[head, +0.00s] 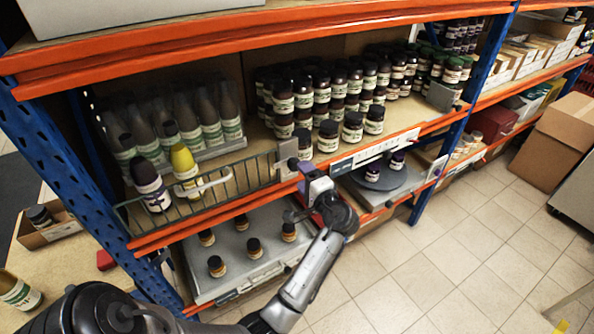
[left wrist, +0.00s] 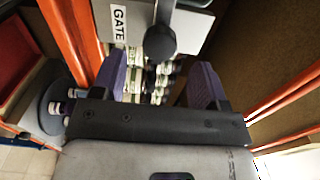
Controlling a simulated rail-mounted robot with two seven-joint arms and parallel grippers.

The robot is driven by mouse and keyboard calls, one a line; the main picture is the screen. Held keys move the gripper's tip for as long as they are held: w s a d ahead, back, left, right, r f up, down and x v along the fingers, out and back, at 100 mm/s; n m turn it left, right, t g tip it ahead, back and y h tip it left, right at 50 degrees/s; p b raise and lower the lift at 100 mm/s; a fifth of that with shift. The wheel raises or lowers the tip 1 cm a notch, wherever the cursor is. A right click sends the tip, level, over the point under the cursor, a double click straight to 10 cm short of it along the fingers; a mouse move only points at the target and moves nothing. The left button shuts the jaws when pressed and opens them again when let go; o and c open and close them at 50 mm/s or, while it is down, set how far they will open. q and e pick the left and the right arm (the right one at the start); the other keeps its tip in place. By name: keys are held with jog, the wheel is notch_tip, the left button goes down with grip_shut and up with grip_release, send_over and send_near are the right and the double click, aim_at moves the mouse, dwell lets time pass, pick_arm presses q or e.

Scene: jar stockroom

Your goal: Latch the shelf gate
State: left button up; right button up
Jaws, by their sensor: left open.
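The wire shelf gate (head: 165,195) runs along the front left of the middle shelf, with a pale handle loop (head: 205,186) on it. At its right end is a grey plate (head: 288,152). In the left wrist view, a grey plate (left wrist: 185,24) carries a GATE label (left wrist: 119,22) and a dark round knob (left wrist: 160,43). My left gripper (head: 304,177) is beside that end of the gate, open and empty. Its purple fingers (left wrist: 155,75) stand on either side below the knob, not closed on it. Whether the latch is engaged cannot be told. My right gripper is not in view.
Tall bottles (head: 200,120) and a yellow-topped bottle (head: 183,165) stand behind the gate. Dark jars (head: 328,136) crowd the shelf to its right. Several jars sit on a lower tray (head: 235,280). A turntable (head: 385,180) is at the right. The tiled floor in front is clear.

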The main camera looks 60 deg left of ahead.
pick_arm(q)
jog(key=d+b, duration=0.1)
jog(key=d, duration=0.7)
dwell(0.5)
